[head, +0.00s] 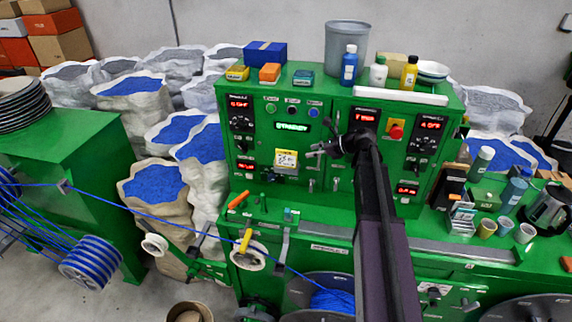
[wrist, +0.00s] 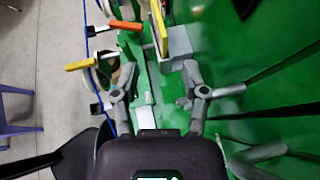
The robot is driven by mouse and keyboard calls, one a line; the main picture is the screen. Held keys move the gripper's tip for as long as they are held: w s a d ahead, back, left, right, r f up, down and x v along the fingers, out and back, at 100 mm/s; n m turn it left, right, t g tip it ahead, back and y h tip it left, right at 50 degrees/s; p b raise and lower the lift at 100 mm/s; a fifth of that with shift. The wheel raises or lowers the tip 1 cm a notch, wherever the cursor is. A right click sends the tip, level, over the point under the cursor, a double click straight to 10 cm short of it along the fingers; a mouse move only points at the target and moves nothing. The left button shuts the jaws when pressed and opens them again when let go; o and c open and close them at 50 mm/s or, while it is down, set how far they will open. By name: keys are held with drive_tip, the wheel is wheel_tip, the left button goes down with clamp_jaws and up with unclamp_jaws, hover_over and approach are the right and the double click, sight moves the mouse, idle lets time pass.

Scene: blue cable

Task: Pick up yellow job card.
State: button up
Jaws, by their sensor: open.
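The yellow job card (head: 286,159) has a white printed face and sits upright on the front of the green machine panel in the head view. In the wrist view, the card (wrist: 160,28) shows nearly edge-on as a thin yellow strip, with a grey block beside it. My gripper (head: 318,151) is just right of the card in the head view. In the wrist view, the two fingers of my gripper (wrist: 152,80) stand apart, with nothing between them. The card lies beyond the fingertips, apart from them.
The green panel (head: 322,211) carries knobs and displays. An orange handle (head: 238,200) and a yellow handle (head: 245,240) stand below the card. Blue cable (head: 140,212) runs across the left to a spool. Bottles, boxes and a grey bin (head: 346,52) stand on top.

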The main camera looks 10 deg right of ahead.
sight(291, 155)
drive_tip(key=shift+b+x, duration=1)
drive_tip(key=shift+x, duration=1.75)
drive_tip(key=shift+b+x, duration=1.15)
drive_tip(key=shift+x, duration=1.45)
drive_tip(key=shift+a+r, duration=0.1)
clamp_jaws()
